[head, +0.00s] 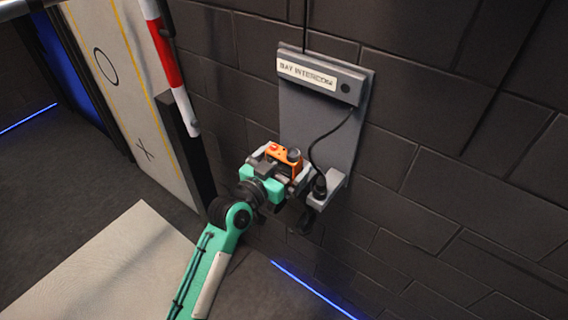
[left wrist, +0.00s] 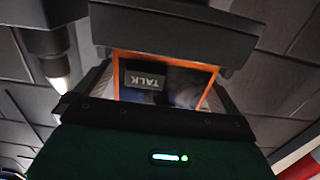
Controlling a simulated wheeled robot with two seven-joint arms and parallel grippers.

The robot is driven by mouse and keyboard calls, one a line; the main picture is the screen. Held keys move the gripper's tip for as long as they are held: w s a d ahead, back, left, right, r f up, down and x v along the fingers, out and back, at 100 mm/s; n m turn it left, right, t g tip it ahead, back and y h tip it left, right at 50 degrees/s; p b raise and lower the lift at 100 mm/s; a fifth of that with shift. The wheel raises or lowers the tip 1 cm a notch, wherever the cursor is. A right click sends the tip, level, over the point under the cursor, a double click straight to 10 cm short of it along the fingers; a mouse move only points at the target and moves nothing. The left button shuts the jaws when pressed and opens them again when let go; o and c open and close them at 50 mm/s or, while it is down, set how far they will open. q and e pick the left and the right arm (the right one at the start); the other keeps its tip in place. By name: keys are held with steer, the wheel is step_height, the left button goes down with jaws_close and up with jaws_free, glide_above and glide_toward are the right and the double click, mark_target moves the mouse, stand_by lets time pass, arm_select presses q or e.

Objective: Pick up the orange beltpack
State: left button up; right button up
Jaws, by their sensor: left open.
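The orange beltpack (head: 285,154) sits at the lower part of the grey wall panel marked "BAY INTERCOM" (head: 321,132). It has a red button and a dark knob on top. My left gripper (head: 287,171) is at the beltpack, with its open fingers around or beside it; the head view does not show whether they touch it. In the left wrist view the beltpack's orange-edged face with a "TALK" label (left wrist: 146,80) shows just beyond the gripper body, its lower part hidden. My right gripper is in neither view.
A black cable (head: 312,140) hangs from the panel to a dark plug on a grey bracket (head: 328,190), close right of my gripper. A red and white pole (head: 170,65) stands left. The dark brick wall (head: 450,190) is right behind.

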arm_select(q)
steer(key=shift+w+d, duration=0.4)
steer(key=shift+w, duration=0.15)
steer(key=shift+c, duration=0.9)
steer(key=c, duration=0.9)
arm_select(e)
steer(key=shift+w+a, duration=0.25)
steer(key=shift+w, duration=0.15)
